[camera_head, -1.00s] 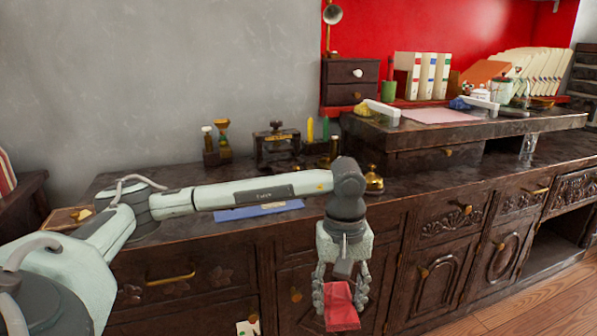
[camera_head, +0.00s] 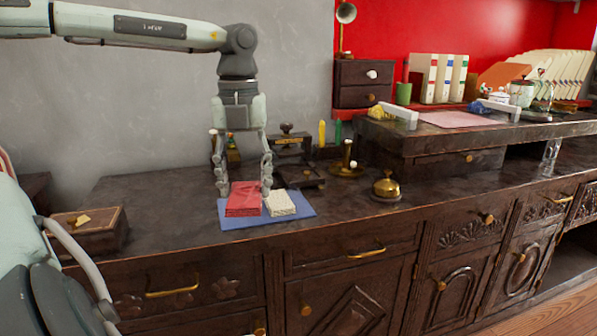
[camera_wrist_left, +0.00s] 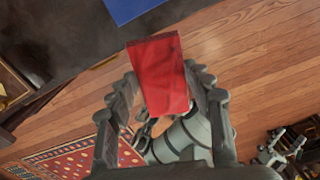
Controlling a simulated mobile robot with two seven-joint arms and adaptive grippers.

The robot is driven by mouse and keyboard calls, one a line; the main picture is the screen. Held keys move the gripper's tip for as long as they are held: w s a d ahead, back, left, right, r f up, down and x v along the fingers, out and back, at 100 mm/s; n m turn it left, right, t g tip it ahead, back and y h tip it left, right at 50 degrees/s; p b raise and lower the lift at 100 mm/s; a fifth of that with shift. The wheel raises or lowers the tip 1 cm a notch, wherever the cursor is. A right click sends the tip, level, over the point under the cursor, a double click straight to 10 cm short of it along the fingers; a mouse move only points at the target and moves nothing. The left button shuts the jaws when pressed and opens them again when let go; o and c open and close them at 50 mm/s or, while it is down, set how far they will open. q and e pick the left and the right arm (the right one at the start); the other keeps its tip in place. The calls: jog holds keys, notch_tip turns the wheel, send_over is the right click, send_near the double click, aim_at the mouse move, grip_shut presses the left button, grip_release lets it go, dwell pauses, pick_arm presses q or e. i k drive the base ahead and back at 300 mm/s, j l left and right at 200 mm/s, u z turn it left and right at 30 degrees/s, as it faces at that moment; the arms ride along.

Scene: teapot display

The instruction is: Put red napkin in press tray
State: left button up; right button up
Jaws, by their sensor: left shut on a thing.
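My left gripper (camera_head: 244,186) is shut on the red napkin (camera_head: 243,198), a flat folded block. In the head view it shows over the left part of a blue mat (camera_head: 230,221); whether it touches the mat I cannot tell. The left wrist view also shows the red napkin (camera_wrist_left: 158,75) between the fingers. A dark press (camera_head: 291,142) with a knob on top stands behind the mat; its low front part, apparently the tray (camera_head: 303,180), is partly hidden by my gripper. What may be my right gripper (camera_wrist_left: 283,150) shows small in the left wrist view.
A white napkin (camera_head: 281,203) lies on the mat beside the red one. A brass bell (camera_head: 387,186) and a brass candle holder (camera_head: 346,168) stand to the right. A wooden box (camera_head: 88,232) is at the left. The counter right of the bell has free room.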

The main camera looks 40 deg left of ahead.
aim_at(300, 174)
jog(key=i+j, duration=0.4)
jog(key=j, duration=0.25)
jog(key=i+j, duration=0.15)
jog(key=j, duration=0.15)
